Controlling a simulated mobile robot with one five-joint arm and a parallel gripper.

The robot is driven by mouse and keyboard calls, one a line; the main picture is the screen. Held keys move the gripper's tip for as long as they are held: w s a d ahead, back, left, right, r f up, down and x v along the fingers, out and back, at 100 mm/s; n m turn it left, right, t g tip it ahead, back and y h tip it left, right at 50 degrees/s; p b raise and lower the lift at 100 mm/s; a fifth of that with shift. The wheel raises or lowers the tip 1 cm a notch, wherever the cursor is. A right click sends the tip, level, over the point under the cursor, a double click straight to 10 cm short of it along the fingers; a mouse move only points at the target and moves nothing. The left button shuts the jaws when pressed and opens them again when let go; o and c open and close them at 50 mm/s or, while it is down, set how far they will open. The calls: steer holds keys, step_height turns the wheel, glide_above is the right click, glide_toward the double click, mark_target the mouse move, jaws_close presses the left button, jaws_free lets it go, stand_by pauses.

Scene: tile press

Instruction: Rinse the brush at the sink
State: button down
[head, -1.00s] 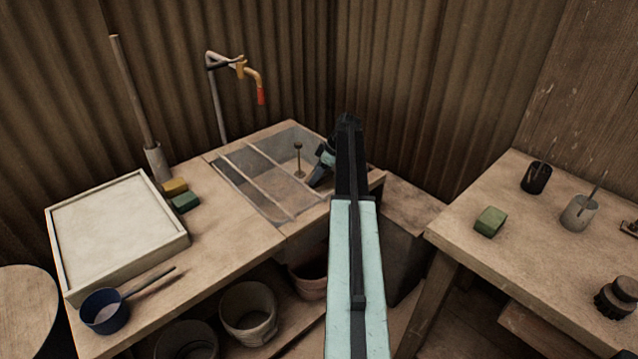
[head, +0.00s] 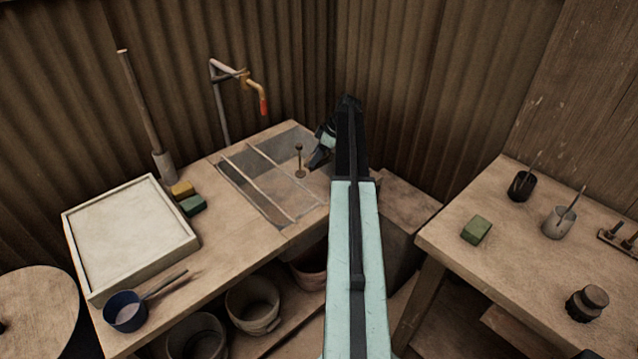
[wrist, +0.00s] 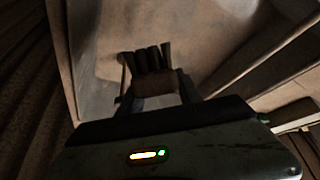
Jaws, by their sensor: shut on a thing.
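My gripper (head: 315,160) is over the right compartment of the sink (head: 256,205), near its back right side. In the wrist view my gripper (wrist: 154,94) is shut on a brown block with several dark stubby tufts, which looks like the brush (wrist: 153,82). The tufts point away from me, towards the basin. The tap (head: 250,80), with an orange spout and red tip, stands behind the sink, left of my gripper. I cannot tell whether water runs.
A white tray (head: 130,238), sponges (head: 192,205) and a blue pot (head: 125,312) are on the left bench. The right table (head: 490,250) holds small pots and a green block (head: 476,229).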

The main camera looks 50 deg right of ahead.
steer(key=shift+r+p, duration=3.65)
steer(key=shift+r, duration=0.4)
step_height(320, 180, up, 4)
steer(key=p, duration=0.4)
steer(key=shift+s+f, duration=0.1)
